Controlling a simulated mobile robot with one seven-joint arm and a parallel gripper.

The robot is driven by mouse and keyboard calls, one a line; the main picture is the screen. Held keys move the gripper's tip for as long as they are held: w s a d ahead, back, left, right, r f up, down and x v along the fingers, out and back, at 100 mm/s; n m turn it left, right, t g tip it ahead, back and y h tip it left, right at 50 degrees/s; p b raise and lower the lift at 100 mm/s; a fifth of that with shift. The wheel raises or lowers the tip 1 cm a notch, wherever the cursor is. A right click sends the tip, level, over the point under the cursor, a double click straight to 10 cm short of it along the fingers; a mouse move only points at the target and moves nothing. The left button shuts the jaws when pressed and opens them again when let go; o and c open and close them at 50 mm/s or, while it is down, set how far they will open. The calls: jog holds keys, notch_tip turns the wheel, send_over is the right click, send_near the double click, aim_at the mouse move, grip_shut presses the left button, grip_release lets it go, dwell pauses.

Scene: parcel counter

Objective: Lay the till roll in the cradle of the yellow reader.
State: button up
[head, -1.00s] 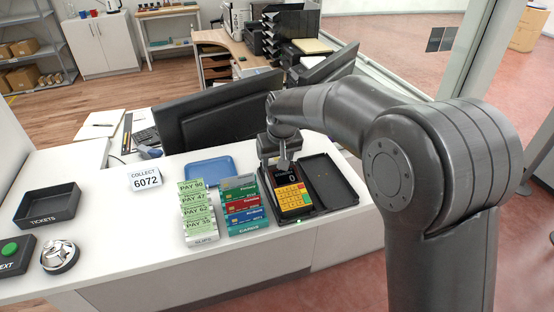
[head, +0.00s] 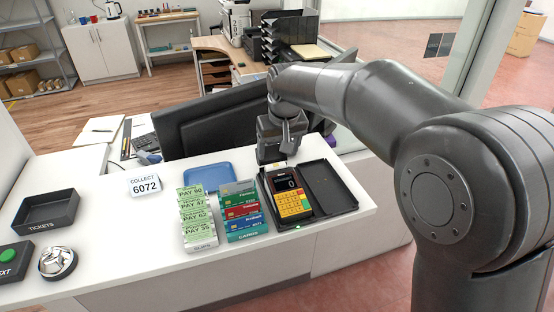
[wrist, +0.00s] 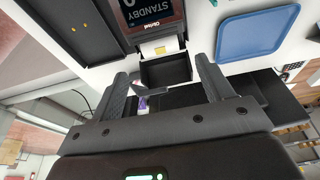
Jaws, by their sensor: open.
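The yellow reader (head: 291,196) lies in a black open case on the counter, its dark screen showing a 0. In the wrist view the reader's dark screen end (wrist: 152,15) reads STANDBY. A small pale piece with a yellowish patch (wrist: 160,48) sits at that end, by a dark open recess (wrist: 166,71); it may be the till roll in the cradle, but I cannot tell for sure. My gripper (head: 284,158) is just behind the reader's far end, above the counter's back edge. In the wrist view my gripper (wrist: 162,70) is open, with nothing between its fingers.
The case's empty half (head: 329,186) lies open to the right. Card rack (head: 243,210), receipt rack (head: 197,217) and blue tray (head: 208,176) stand to the left. A dark monitor (head: 205,122) is behind. The counter's front left-centre is clear.

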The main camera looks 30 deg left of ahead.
jog(key=shift+v, duration=1.9)
jog(key=shift+d, duration=0.15)
jog(key=s+d+r+m+t, duration=0.1)
jog(key=s+d+r+m, duration=0.1)
jog(key=d, duration=1)
jog(key=s+d+r+m+t, duration=0.1)
jog(key=s+d+r+m, duration=0.15)
jog(key=d, duration=1.05)
jog(key=s+d+f+m+h, duration=0.1)
jog(key=s+d+f+m, duration=0.1)
jog(key=s+d, duration=0.5)
jog(key=s+d+f+m+t+h, duration=0.1)
jog(key=s+d+f, duration=0.3)
jog(key=s+d, duration=0.4)
jog(key=shift+s+d+m, duration=0.25)
jog(key=shift+d+m, duration=0.5)
jog(key=shift+d, duration=0.25)
jog(key=shift+r, duration=0.1)
